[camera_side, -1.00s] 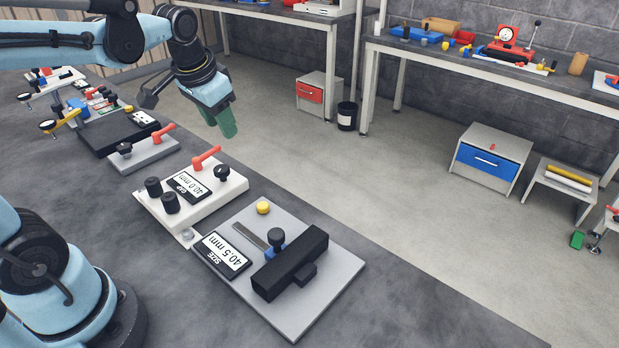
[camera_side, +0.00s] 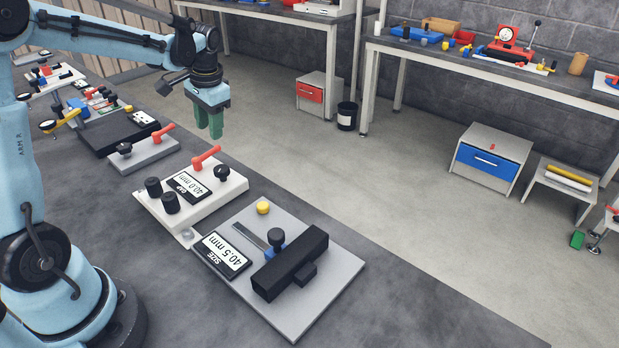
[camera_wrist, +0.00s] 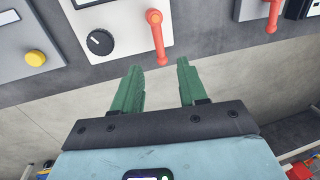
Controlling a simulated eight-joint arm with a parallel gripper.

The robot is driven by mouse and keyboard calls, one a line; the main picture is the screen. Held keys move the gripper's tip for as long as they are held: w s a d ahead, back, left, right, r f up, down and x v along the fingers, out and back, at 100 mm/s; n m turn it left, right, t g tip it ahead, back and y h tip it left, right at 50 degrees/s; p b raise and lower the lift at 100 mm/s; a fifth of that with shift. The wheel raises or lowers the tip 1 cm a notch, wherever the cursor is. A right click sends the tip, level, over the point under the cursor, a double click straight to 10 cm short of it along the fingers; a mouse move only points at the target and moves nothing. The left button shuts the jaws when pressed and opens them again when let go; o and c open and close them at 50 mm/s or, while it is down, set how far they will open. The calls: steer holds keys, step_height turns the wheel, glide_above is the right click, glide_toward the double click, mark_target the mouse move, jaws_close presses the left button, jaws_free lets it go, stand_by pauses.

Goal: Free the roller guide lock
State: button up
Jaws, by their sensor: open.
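The roller guide is a white block (camera_side: 215,200) with two black rollers (camera_side: 170,203), a black knob (camera_side: 221,172) and a display reading "GAP 40.0 mm" (camera_side: 188,187). Its red lock lever (camera_side: 206,157) stands at the far edge of the block. In the wrist view the lever (camera_wrist: 156,35) points toward my fingers, with the black knob (camera_wrist: 100,42) to its left. My gripper (camera_side: 209,131) is open and empty, its green fingers pointing down, above and apart from the lever. In the wrist view my gripper (camera_wrist: 158,66) has the lever's tip in line with its gap.
A grey plate (camera_side: 340,262) with a black block (camera_side: 290,262), a yellow button (camera_side: 263,208) and a "SIZE 40.5 mm" display (camera_side: 222,254) lies in front. Another red lever (camera_side: 163,132) stands on a grey block behind. Open floor lies beyond the bench edge.

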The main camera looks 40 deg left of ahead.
mark_target(211, 150)
steer(key=f, duration=0.3)
steer(key=a+f, duration=0.1)
steer(key=f, duration=0.2)
steer(key=shift+a+f, duration=0.15)
steer(key=shift+f, duration=0.15)
jaws_close()
